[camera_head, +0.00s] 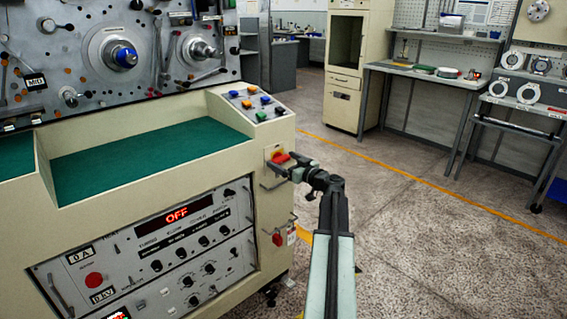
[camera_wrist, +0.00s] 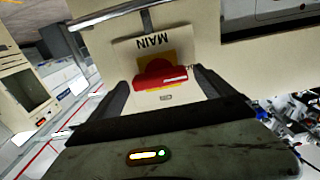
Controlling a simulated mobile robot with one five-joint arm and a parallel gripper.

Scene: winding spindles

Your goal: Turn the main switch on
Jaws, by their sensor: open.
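The main switch (camera_head: 280,157) is a red rotary handle on a yellow plate, on the end face of the cream machine. In the wrist view the red handle (camera_wrist: 158,76) sits on a cream panel below an upside-down "MAIN" label (camera_wrist: 155,42). My gripper (camera_head: 292,170) is close in front of the switch in the head view. In the wrist view my gripper (camera_wrist: 161,82) is open, with one dark finger on each side of the handle. I cannot tell whether the fingers touch it. The red display (camera_head: 177,214) on the machine's front reads "OFF".
A metal bar handle (camera_head: 272,181) is beside the switch. A control box with coloured buttons (camera_head: 258,103) is above it, and another red part (camera_head: 277,239) is lower on the machine. The floor (camera_head: 430,240) to the right is clear; a workbench (camera_head: 425,75) stands behind.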

